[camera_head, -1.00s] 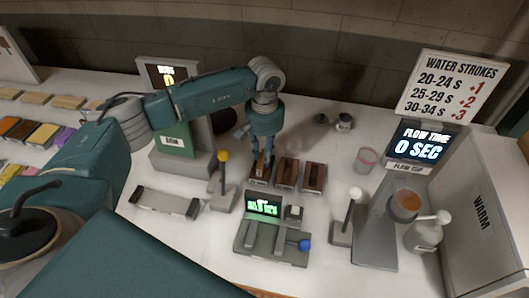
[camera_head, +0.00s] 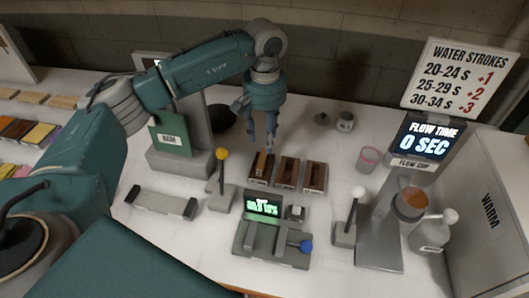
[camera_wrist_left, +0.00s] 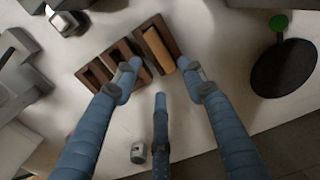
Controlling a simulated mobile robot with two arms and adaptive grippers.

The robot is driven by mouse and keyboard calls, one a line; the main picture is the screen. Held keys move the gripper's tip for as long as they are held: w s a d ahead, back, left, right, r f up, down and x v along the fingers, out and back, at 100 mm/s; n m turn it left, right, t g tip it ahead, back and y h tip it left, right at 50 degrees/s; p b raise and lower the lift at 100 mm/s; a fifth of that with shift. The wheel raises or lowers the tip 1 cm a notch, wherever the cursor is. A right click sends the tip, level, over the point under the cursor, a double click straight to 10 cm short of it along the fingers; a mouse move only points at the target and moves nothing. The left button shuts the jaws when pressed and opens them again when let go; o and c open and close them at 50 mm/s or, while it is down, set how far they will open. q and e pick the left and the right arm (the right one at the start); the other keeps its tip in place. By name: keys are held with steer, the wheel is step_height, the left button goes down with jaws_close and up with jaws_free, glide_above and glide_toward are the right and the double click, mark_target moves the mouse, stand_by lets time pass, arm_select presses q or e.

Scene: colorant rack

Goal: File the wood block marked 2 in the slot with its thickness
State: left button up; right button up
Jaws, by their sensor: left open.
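Three dark wooden slot holders stand in a row in the middle of the table: left (camera_head: 259,180), middle (camera_head: 286,174) and right (camera_head: 314,178). An orange-brown wood block (camera_wrist_left: 159,49) lies in the left holder, which is at the right of the row in the left wrist view. No number is legible on it. The other two holders look empty. My left gripper (camera_head: 262,146) is open above the left holder, fingers pointing down, apart from the block. In the left wrist view its fingers (camera_wrist_left: 158,74) are spread with nothing between them. My right gripper is not in view.
A gauge with a green display (camera_head: 263,206) and blue knob stands in front of the holders. A yellow-knobbed lever (camera_head: 221,154) is at left. The flow cup stand (camera_head: 379,235) and white bottle (camera_head: 430,234) are at right. A small jar (camera_head: 345,121) stands behind.

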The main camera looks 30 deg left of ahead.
arm_select(q)
step_height(320, 180, up, 5)
steer(key=shift+r+b, duration=0.15)
steer(key=shift+b, duration=0.45)
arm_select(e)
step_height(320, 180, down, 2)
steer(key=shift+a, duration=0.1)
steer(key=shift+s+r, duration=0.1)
